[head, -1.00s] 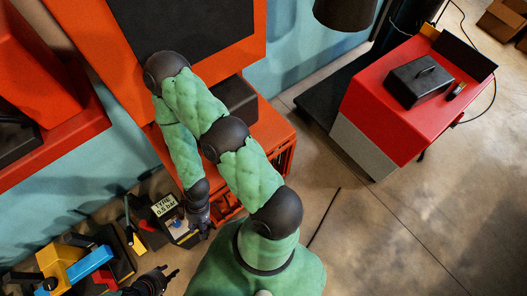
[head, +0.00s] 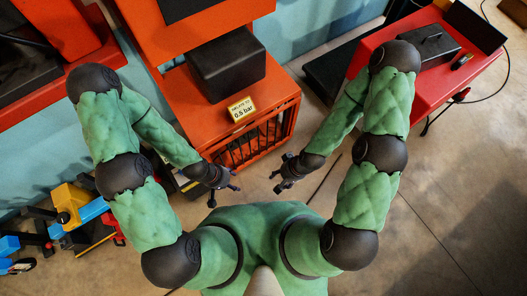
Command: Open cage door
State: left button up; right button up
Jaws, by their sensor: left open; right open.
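The cage (head: 286,119) is part of an orange-red cabinet in the middle of the head view. Its barred door (head: 245,150) faces me and looks shut. A sign reading "0.5 bar" (head: 241,110) stands at the top front edge. My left gripper (head: 231,188) is open and empty, in front of the cage's left side. My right gripper (head: 279,182) is open and empty, in front of the cage's right side and apart from it. The lower left of the door is partly hidden by my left arm. I cannot make out a handle.
A dark box (head: 226,65) sits on top of the cage. A red cart (head: 424,78) with a black case stands at the right. Yellow, blue and black items (head: 72,205) crowd the floor at left. The floor at lower right (head: 440,220) is clear.

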aim_at(296, 101)
jog(key=k, duration=0.15)
jog(key=k+j+u, duration=0.15)
jog(key=j, duration=0.55)
jog(key=j+u, duration=0.15)
jog(key=j, duration=0.5)
